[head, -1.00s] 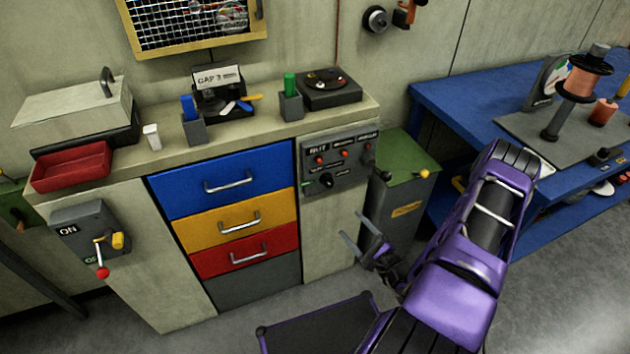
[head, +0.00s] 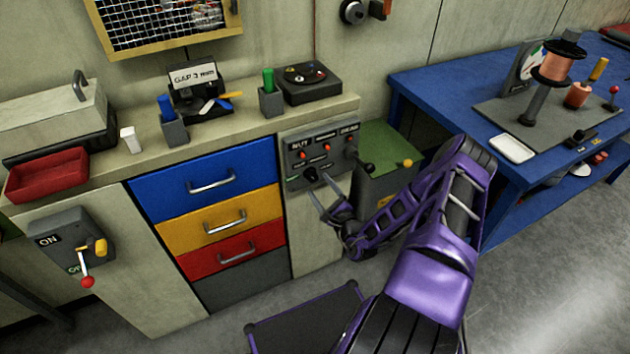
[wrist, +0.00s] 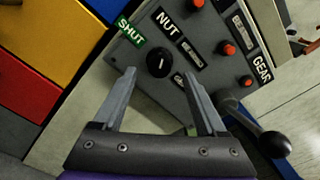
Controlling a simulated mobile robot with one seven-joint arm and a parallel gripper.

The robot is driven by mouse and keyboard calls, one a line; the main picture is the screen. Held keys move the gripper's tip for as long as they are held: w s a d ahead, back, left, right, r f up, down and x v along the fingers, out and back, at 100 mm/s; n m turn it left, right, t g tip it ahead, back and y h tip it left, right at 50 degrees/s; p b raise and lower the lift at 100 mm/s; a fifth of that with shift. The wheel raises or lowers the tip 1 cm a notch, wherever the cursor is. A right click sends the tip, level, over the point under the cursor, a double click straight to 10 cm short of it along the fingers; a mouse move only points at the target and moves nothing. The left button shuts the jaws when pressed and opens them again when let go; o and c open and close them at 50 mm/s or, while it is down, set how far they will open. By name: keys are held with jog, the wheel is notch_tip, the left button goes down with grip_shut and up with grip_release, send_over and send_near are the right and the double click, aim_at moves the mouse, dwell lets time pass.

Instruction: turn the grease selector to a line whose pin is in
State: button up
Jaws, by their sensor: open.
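The grey panel (head: 295,180) on the cabinet front carries the grease selector, a round black knob (wrist: 158,62) with a short white mark. A green SHUT label (wrist: 130,30) and dark NUT (wrist: 168,24) and GEARS (wrist: 262,66) plates lie around it; another plate beside the knob is partly hidden. Red pins show at the upper edge (wrist: 198,4), the middle (wrist: 228,48) and the lower right (wrist: 246,80). The last looks smaller; I cannot tell surely which are in. My gripper (head: 322,186) is open before the panel, its fingers either side of the knob in the wrist view, apart from it.
A black ball-ended lever (wrist: 274,144) sticks out near my right finger. The blue, yellow and red drawers (head: 205,180) are left of the panel. A green-topped bin (head: 388,150) stands right of it, near my arm. The blue bench (head: 440,85) is further right.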

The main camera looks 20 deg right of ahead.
aim_at(314, 179)
jog(key=shift+w+a, duration=0.1)
jog(key=shift+w, duration=1.9)
grip_shut()
